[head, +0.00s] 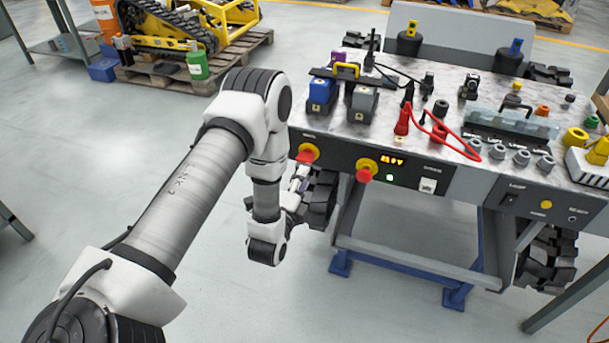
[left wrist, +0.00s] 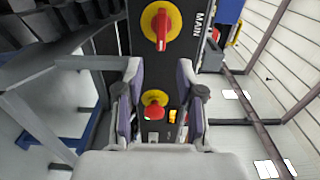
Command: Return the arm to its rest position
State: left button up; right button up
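My left arm comes in from the left in the head view. Its gripper (head: 299,184) hangs at the front of the tracked carrier (head: 400,215), just below the red and yellow main switch (head: 307,153). In the left wrist view the left gripper (left wrist: 159,80) has its two fingers well apart, with nothing held between them. The main switch (left wrist: 161,27) shows beyond the fingertips, and the red stop button (left wrist: 153,108) shows through the gap, beyond the fingers. Whether a finger touches the panel I cannot tell. My right gripper is in neither view.
The carrier's top holds a blue battery block (head: 321,94), a grey block (head: 362,102), red cables (head: 455,140) and several fittings. A black track (head: 321,200) is close to the left gripper. A pallet (head: 200,75) with a yellow machine stands behind. Floor at left is clear.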

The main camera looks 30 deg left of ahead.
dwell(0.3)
pick_arm(q)
jog(key=s+d+r+m+g+h+p, duration=0.1)
jog(key=s+d+r+p, duration=0.1)
jog(key=d+r+p, duration=0.35)
jog(key=s+d+f+n+g+h+p, duration=0.1)
jog(key=s+f+n+g, duration=0.3)
jog(key=s, duration=0.5)
jog(key=s+d+f+n+g+h+p, duration=0.1)
jog(key=s+d+f+n+g+p, duration=0.1)
jog(key=s+f+n+g, duration=0.2)
jog(key=s+d+f+n+g+h+p, duration=0.1)
jog(key=s+f+n+g, duration=0.3)
jog(key=s+n+g, duration=0.4)
jog(key=s+n+p, duration=0.1)
jog(key=s, duration=0.6)
jog(key=shift+s+d+f+g, duration=0.3)
jog(key=shift+s+d+f, duration=0.05)
jog(key=shift+d+f, duration=0.05)
